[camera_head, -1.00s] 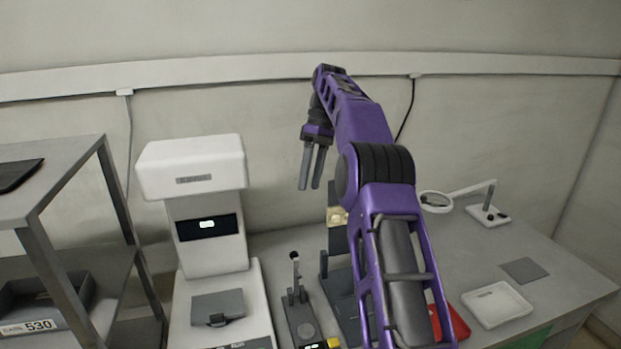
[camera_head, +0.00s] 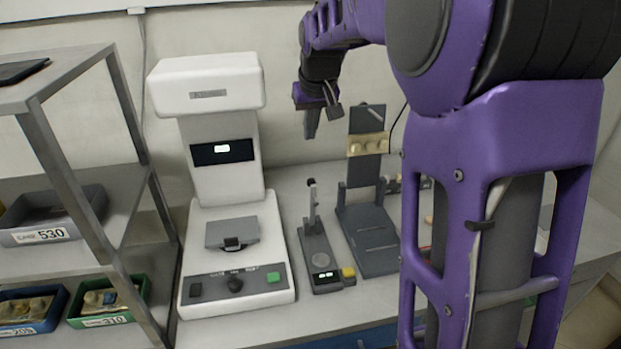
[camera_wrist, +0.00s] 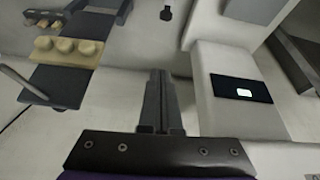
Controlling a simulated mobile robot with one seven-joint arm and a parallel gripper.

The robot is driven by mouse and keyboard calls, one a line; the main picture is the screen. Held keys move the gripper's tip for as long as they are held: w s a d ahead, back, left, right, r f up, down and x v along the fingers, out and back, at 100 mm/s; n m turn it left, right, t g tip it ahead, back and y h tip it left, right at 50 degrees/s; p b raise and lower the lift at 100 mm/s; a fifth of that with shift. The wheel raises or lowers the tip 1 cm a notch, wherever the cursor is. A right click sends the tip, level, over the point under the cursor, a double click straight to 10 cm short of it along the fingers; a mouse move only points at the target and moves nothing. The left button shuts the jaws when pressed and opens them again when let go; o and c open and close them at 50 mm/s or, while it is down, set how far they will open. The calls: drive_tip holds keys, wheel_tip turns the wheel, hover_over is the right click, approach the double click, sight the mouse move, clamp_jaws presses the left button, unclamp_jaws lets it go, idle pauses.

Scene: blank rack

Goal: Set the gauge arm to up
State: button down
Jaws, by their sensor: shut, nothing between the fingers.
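The gauge (camera_head: 323,262) is a narrow grey device with a lit display and a yellow button, standing on the bench between the white machine and the dark stand. Its thin arm (camera_head: 312,208) has a black knob on top and looks near upright in the head view; its exact angle is hard to tell. In the wrist view a dark knob (camera_wrist: 166,13), probably the arm's tip, shows at the top edge, beyond my fingers. My gripper (camera_head: 318,125) is above the gauge and apart from it, fingers pointing down. In the wrist view its fingers (camera_wrist: 160,78) are shut and empty.
The white machine (camera_head: 231,235) stands left of the gauge. The dark stand (camera_head: 367,240) with a tan block (camera_head: 367,145) is close on the right. A grey shelf (camera_head: 75,262) with labelled bins is at far left. My arm hides much of the right bench.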

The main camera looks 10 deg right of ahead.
sight(312, 181)
wheel_tip(312, 181, down, 10)
drive_tip(key=b, duration=0.1)
drive_tip(key=shift+s+m+t+b, duration=0.3)
drive_tip(key=shift+m+t+b, duration=0.1)
idle(0.4)
drive_tip(key=shift+s, duration=0.8)
drive_tip(key=shift+w, duration=0.1)
